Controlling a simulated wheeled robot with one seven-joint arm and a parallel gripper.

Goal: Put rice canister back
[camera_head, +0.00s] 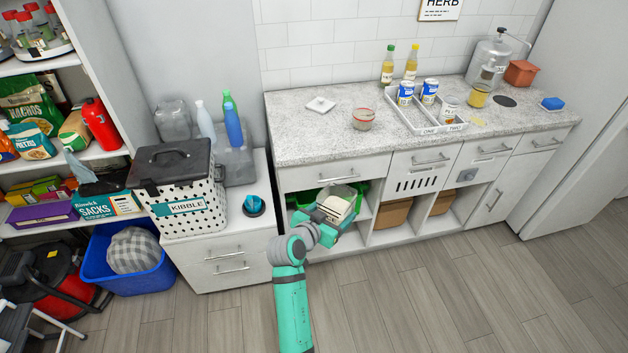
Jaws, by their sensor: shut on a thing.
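My gripper (331,218) is in front of the open cubby at the left of the counter's base. It is shut on a pale, off-white canister with a darker rim (338,202), which I take for the rice canister. The canister is at the cubby's opening, partly covered by my gripper and wrist. I cannot tell whether it touches the shelf. The cubby (368,210) has a shelf with green items (305,197) on it.
The granite counter (290,140) above holds a white square lid (320,104), a glass jar (363,119) and a divided white tray (395,112) with cans. A kibble bin (180,195) stands on the left cabinet. The floor in front is clear.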

